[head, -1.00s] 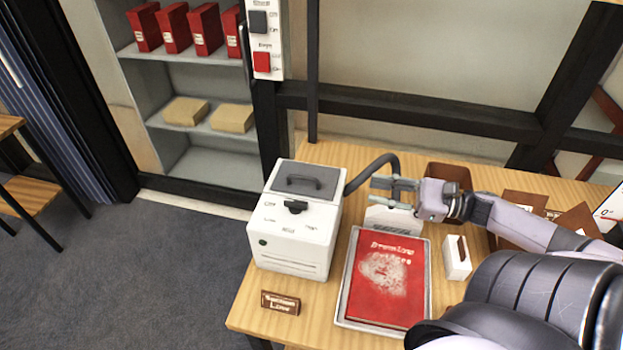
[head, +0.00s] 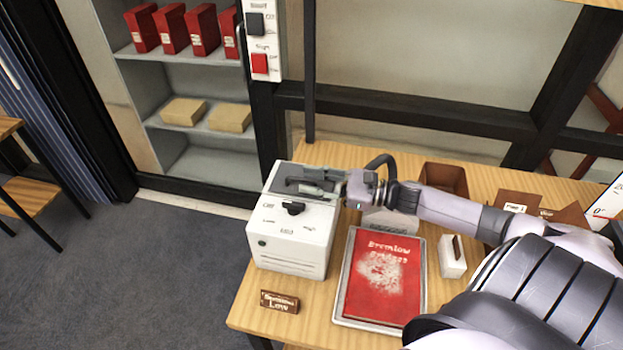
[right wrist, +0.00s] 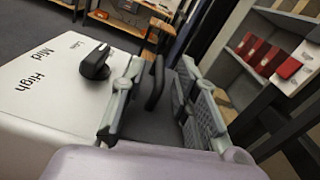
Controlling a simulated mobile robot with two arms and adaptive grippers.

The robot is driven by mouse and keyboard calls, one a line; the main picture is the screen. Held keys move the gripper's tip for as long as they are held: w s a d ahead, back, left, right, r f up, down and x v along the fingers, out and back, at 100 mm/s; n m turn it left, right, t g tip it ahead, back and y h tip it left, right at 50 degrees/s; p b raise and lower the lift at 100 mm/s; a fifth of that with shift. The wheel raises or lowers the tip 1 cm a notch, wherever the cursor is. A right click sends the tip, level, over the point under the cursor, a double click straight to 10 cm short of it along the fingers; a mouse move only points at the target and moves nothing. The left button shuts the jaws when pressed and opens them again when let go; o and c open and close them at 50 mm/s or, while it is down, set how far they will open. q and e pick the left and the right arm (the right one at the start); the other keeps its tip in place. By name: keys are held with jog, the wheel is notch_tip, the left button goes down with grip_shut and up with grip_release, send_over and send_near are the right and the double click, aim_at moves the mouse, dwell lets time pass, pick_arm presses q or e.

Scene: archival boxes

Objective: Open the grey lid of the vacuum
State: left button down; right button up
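The vacuum (head: 290,240) is a white box at the left of the wooden table, with a black dial (head: 293,208) on its top. Its grey lid (head: 293,173) lies closed at the back of the top, partly hidden by my right gripper (head: 307,184). In the right wrist view, the lid's dark handle (right wrist: 155,84) stands between the two fingers of my right gripper (right wrist: 160,105). The fingers are open, with visible gaps to the handle. The dial also shows in the right wrist view (right wrist: 96,62), left of the fingers. My left gripper is not in view.
A red book (head: 382,275) lies in a tray right of the vacuum. A small white box (head: 453,257) and a brown container (head: 444,178) stand further right. A wooden label (head: 280,302) sits in front. A switch panel (head: 263,40) is on the post behind.

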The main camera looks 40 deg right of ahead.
jog(key=shift+w+a, duration=0.15)
jog(key=shift+c, duration=0.3)
grip_shut()
dwell(0.7)
